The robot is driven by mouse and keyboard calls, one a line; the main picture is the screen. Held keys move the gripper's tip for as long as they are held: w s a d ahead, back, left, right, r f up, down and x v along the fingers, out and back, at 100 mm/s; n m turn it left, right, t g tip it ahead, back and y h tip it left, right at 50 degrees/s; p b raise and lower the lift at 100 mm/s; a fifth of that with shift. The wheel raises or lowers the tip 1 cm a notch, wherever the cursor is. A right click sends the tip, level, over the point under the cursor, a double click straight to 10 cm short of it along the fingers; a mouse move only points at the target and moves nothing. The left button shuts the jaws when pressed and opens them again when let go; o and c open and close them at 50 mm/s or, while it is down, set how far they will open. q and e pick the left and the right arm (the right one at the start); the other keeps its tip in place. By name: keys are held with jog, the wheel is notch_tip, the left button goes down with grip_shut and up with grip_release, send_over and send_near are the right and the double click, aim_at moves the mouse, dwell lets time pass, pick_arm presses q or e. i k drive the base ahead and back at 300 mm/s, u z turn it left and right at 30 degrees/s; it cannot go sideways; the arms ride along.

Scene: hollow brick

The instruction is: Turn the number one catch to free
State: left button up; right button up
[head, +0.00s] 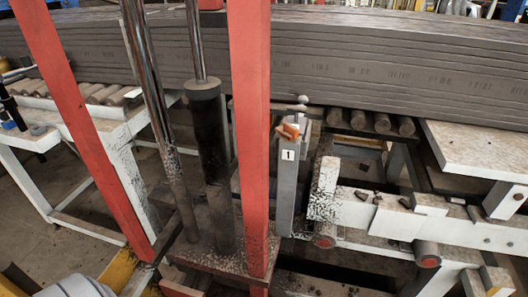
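The number one catch appears as a narrow grey upright post (287,195) with a white label (288,155) reading "1". It stands right behind and beside a red upright bar, in the middle of the head view. An orange piece (290,131) sits at the top of the post, with a small pale round knob (302,99) just above it. The orange piece is small, and I cannot tell which position the catch is turned to.
Red uprights (250,120) and a dark cylinder with a shiny rod (207,130) stand left of the catch. Long grey slabs (400,60) lie behind on rollers (383,123). A white frame (370,215) is at right, a white table (90,125) at left.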

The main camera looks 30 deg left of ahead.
aim_at(289, 132)
jog(key=z, duration=0.2)
jog(key=k, duration=0.4)
jog(key=u, duration=1.1)
jog(key=i, duration=0.65)
jog(key=u, duration=0.2)
